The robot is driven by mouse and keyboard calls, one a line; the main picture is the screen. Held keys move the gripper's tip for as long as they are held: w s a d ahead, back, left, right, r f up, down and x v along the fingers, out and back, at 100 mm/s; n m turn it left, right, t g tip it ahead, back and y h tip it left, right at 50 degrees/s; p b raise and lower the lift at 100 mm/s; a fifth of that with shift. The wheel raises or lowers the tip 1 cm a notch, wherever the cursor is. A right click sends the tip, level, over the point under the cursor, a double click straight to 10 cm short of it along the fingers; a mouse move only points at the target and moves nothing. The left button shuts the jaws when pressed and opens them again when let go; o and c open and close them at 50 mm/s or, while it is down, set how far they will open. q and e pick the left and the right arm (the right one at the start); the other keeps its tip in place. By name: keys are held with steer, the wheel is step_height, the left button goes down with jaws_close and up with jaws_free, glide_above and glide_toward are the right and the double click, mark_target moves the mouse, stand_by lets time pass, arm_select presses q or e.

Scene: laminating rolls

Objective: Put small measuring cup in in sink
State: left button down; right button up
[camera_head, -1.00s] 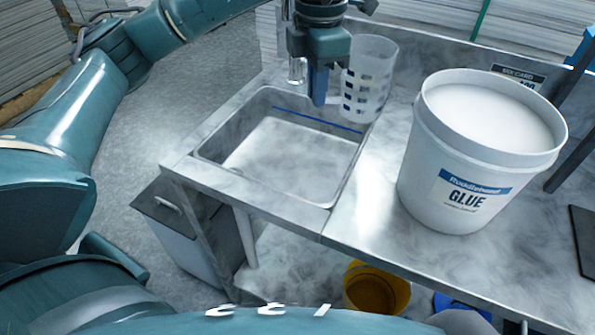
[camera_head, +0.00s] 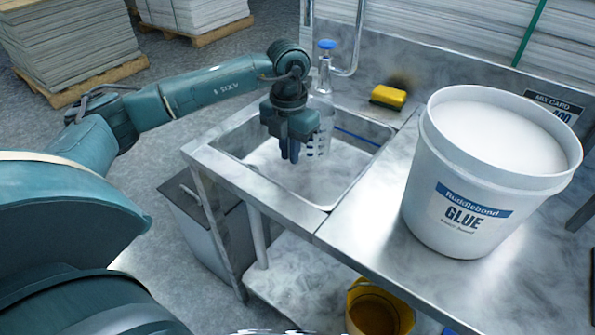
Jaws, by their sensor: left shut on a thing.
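The small measuring cup (camera_head: 321,140) is clear with blue marks, and only part of it shows behind and right of my left gripper (camera_head: 290,153). My left gripper points down and is shut on the cup. Both are over the basin of the steel sink (camera_head: 352,181). I cannot tell whether the cup touches the sink floor. My right gripper is not in view.
A large white glue bucket (camera_head: 475,208) stands on the counter right of the sink. A yellow bucket (camera_head: 381,311) sits below. The basin's front is clear.

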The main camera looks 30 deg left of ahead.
arm_select(q)
steer(key=shift+f, duration=3.05)
steer(key=shift+f, duration=0.15)
steer(key=c, duration=1.5)
jaws_free()
step_height(320, 180, up, 12)
steer(key=shift+r, duration=0.2)
